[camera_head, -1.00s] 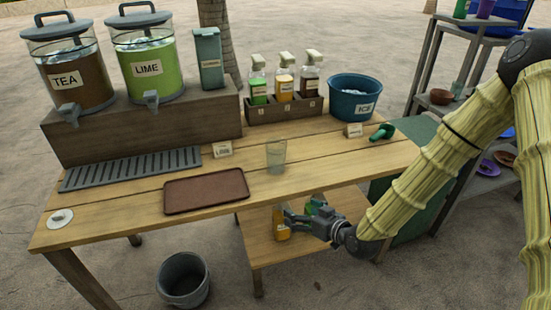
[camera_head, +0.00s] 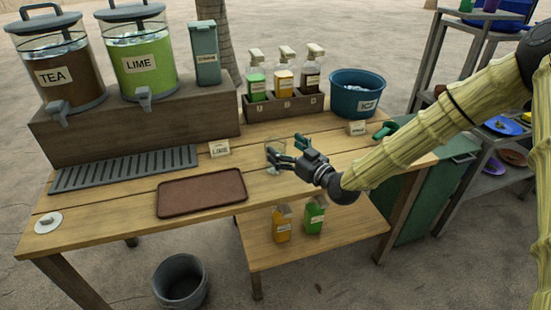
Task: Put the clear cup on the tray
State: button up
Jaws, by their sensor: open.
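The clear cup (camera_head: 270,148) stands on the wooden table, right of the small LIME sign. My gripper (camera_head: 279,154) is open, with its fingers pointing left at the cup. The fingers overlap part of the cup in the picture, and I cannot tell whether they touch it or reach around it. The brown tray (camera_head: 202,194) lies flat and empty on the table, to the left of the gripper and nearer the front edge.
A grey drip grate (camera_head: 125,168) lies behind the tray, below the TEA (camera_head: 60,75) and LIME (camera_head: 140,62) dispensers. A bottle rack (camera_head: 283,107) and a blue ice tub (camera_head: 357,96) stand behind the cup. A green scoop (camera_head: 385,130) lies at right. Cartons (camera_head: 282,224) stand on the lower shelf.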

aim_at(269, 138)
jog(key=shift+x, duration=2.35)
jog(key=shift+s+a+f, duration=0.1)
jog(key=shift+a+f, duration=0.05)
jog(key=c, duration=1.2)
jog(key=shift+o, duration=0.2)
